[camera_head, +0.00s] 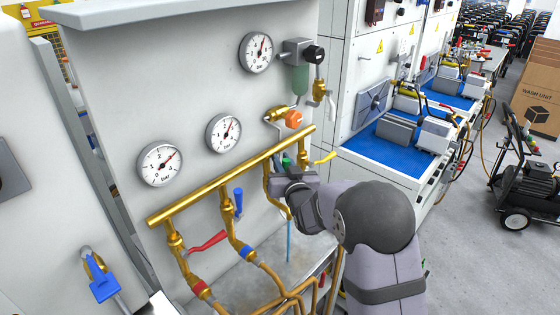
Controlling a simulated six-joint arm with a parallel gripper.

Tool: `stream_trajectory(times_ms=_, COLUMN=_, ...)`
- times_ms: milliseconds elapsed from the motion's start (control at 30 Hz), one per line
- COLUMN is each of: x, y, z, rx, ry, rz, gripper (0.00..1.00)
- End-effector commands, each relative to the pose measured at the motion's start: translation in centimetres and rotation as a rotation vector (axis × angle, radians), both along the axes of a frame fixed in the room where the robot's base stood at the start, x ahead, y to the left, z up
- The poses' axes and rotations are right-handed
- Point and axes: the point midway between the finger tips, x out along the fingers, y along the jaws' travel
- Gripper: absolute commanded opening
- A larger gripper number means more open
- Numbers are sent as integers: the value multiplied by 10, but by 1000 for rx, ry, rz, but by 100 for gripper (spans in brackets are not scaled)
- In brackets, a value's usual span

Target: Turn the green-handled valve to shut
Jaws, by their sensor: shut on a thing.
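The green-handled valve sits on the third branch below the brass manifold pipe (235,178). Only a small part of its green handle (285,159) shows, just above my gripper. My gripper (285,172) is at this handle and shut on it. The fingers and wrist hide most of the valve body and the rest of the handle, so its exact angle is hard to tell. The branch pipe (270,184) shows to the left of the gripper.
A red handle (208,243) and a blue handle (238,203) are to the left, a yellow handle (324,157) close on the right. Several gauges (160,164) are on the panel above. Brass pipes run below. A blue-matted bench (385,146) stands to the right.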

Motion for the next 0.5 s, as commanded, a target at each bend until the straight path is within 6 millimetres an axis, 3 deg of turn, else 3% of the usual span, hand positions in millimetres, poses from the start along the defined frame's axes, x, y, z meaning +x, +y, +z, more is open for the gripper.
stream_trajectory(times_ms=500, x=22, y=-24, z=-13, rx=315, ry=324, rz=-4, gripper=0)
